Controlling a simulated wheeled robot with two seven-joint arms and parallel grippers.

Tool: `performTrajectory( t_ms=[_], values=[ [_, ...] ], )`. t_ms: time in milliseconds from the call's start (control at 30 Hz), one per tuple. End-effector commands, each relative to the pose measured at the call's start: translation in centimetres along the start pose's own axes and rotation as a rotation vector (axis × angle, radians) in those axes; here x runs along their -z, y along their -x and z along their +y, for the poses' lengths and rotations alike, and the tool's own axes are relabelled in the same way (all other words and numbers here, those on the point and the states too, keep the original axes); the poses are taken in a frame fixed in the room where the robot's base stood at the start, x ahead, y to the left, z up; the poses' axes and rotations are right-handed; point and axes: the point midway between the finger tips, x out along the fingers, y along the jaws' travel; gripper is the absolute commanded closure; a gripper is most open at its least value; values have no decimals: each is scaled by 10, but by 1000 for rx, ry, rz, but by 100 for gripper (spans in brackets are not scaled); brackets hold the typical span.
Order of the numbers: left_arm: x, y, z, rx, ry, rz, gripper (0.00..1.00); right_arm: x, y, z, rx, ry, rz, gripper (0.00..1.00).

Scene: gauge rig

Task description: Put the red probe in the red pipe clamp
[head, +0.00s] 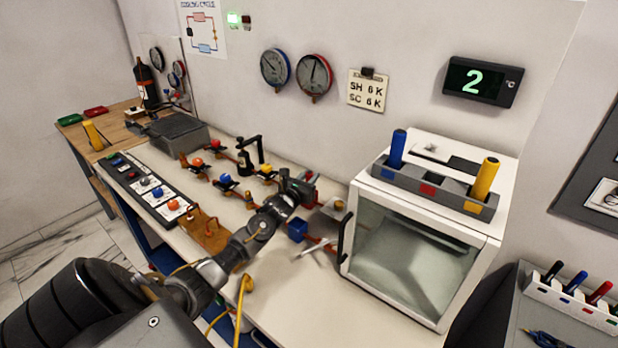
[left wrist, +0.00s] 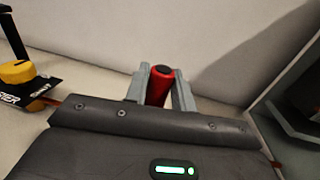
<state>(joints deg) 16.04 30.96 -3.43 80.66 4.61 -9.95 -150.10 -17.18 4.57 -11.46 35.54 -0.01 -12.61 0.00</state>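The red probe (left wrist: 160,87) stands between the two grey fingers of my left gripper (left wrist: 161,84) in the left wrist view. The fingers lie close against both its sides, and its dark top shows. In the head view, my left gripper (head: 308,184) is over the bench beside the copper pipework, left of the white cabinet. Only a bit of red shows at its tip there. I cannot make out the red pipe clamp in either view; the gripper and arm cover part of the pipework. My right gripper is not in view.
The white glass-fronted cabinet (head: 410,252) stands close right of the gripper. Its top rack (head: 405,182) holds a blue probe (head: 398,147) and a yellow probe (head: 486,178); the red-marked slot between is empty. A blue block (head: 297,230) and valves, including a yellow knob (left wrist: 17,71), are nearby.

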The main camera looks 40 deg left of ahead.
Motion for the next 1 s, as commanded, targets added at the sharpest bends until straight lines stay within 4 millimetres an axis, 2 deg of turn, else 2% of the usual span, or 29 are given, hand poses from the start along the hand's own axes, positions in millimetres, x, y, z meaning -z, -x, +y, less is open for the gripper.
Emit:
performTrajectory(
  t_ms=[33, 133, 500, 667, 1000],
  values=[
    [-1, 0, 0, 0, 0, -1, 68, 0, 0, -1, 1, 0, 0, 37],
    [-1, 0, 0, 0, 0, 0, 56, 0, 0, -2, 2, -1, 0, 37],
    [-5, 2, 0, 1, 0, 1, 56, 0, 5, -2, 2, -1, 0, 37],
    [-2, 27, 0, 3, -3, 2, 56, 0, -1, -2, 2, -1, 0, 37],
    [-2, 96, 0, 2, -1, 2, 56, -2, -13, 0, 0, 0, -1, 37]
  ],
)
